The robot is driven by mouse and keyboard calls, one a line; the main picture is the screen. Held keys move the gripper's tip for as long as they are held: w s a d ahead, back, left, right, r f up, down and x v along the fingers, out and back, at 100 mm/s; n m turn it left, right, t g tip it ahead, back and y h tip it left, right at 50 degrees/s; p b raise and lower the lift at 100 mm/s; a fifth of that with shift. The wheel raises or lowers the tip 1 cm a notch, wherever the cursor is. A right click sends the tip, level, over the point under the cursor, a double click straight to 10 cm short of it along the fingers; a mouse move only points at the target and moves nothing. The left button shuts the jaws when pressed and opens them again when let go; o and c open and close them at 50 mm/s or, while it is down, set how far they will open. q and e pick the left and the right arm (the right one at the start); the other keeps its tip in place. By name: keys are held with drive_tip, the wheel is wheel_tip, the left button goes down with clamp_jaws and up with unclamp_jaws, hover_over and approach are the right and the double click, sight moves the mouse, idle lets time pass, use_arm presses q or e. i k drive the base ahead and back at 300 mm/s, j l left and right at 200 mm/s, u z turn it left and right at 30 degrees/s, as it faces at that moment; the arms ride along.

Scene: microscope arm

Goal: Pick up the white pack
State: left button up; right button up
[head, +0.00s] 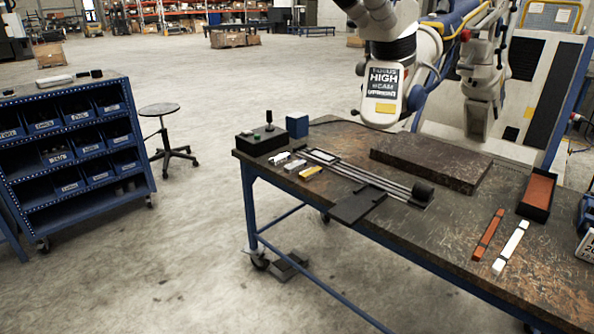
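A long white pack (510,248) with dark bands near its ends lies flat on the worn dark bench (440,225), toward the right end. An orange-red pack (488,235) of similar shape lies just left of it, roughly parallel, with a narrow gap between them. Nothing covers the white pack. Neither of my grippers shows in the head view.
A black tray with a red inside (537,195) sits behind the packs. A thick dark slab (430,162) lies mid-bench under the microscope head (385,85). A black rail fixture (365,183), small blocks, a blue cube (297,125) and a control box (261,140) stand left.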

sight(501, 261)
drive_tip(key=z, duration=1.35)
drive_tip(key=i+j+u, duration=0.15)
drive_tip(key=i+j, duration=0.35)
drive_tip(key=j, duration=0.2)
drive_tip(key=i+j+u, duration=0.15)
drive_tip(key=i+j, duration=0.4)
drive_tip(key=j, duration=0.1)
